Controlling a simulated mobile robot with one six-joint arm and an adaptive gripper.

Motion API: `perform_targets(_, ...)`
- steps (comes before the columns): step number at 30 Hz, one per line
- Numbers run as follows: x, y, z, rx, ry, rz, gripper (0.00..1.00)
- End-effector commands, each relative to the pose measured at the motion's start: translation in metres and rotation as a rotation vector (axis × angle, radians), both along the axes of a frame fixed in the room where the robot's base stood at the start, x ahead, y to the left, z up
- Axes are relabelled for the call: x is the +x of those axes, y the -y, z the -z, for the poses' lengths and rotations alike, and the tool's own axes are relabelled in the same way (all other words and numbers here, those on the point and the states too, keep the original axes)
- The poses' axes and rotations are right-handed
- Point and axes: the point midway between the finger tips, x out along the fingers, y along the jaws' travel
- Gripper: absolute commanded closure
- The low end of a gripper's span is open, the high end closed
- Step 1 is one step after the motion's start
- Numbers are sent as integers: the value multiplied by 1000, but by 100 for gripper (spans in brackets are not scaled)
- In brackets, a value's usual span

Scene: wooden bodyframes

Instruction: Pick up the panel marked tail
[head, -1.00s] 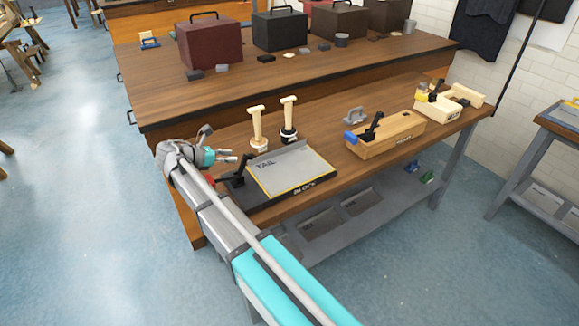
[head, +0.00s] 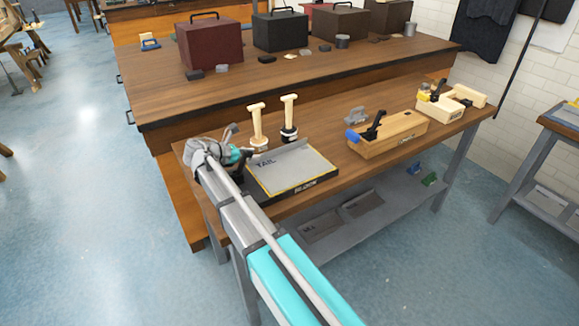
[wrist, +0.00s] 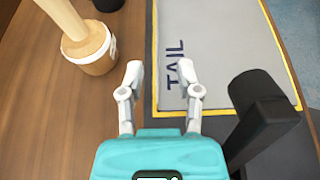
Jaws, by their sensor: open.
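The grey panel marked TAIL (head: 295,167) lies flat on a dark block with a yellow outline, on the near workbench. In the wrist view the panel (wrist: 215,50) fills the upper right, its lettering beside my right finger. My gripper (wrist: 160,78) is open and empty. Its left finger is over the bare wood and its right finger is over the panel's left edge. In the head view my gripper (head: 247,155) is at the panel's left end, partly hidden by my arm. I cannot tell its exact height above the panel.
A black clamp (wrist: 258,105) stands close to the right of my gripper. Two wooden-handled tools (head: 257,125) (head: 289,117) stand behind the panel. A wooden block fixture (head: 390,133) and another fixture (head: 450,102) stand farther right. Bare bench lies left of the panel.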

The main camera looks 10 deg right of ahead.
Motion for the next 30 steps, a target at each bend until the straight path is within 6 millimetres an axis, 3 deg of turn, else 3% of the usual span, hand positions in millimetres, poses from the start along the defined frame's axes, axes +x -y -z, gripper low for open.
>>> perform_targets(10,2,4,1,0,1,1,56)
perform_targets(21,16,39,14,0,0,2,56)
perform_targets(30,19,48,16,0,-1,2,56)
